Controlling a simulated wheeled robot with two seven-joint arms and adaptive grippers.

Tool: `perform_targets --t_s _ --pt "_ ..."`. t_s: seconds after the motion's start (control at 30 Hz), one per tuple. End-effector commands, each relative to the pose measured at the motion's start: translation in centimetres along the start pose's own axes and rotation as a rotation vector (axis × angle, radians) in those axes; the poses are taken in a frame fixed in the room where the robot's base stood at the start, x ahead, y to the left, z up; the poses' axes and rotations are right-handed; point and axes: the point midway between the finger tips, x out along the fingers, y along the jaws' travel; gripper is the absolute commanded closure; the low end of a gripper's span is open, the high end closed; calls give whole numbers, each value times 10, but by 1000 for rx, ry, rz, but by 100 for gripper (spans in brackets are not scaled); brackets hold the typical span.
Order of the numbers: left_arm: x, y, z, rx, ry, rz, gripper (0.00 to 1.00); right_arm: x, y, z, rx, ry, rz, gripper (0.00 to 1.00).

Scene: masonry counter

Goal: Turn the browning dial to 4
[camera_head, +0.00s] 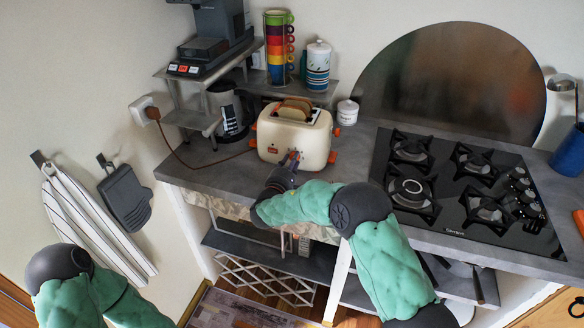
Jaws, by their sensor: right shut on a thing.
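The cream toaster (318,135) stands on the grey counter, with slices of bread in its top slots. Its front carries a small orange label, and orange parts show at its sides. My right gripper (291,159) reaches the lower front of the toaster from the near side. It is shut on the browning dial there. The gripper hides the dial, so I cannot read its setting. My left arm shows only at the lower left, and its gripper is out of view.
A black gas hob (470,188) lies to the right. Behind the toaster are a stack of coloured cups (277,50), a striped canister (317,68) and a small white jar (347,112). A brown cord (190,164) runs left to the wall socket.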

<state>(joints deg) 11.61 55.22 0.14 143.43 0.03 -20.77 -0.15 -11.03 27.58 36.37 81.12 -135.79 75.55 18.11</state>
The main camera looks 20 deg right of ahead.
Motion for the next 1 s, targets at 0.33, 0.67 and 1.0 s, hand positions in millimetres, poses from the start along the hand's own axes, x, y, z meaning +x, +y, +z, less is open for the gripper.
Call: perform_targets --t_s 0.33,0.67,1.0 --pt "4 -1 0 0 0 0 60 -2 -3 -4 15 10 -5 100" --pt "4 -1 0 0 0 0 60 -2 -3 -4 15 9 -3 44" --pt "4 -1 0 0 0 0 60 -3 -1 -2 17 4 -1 44"
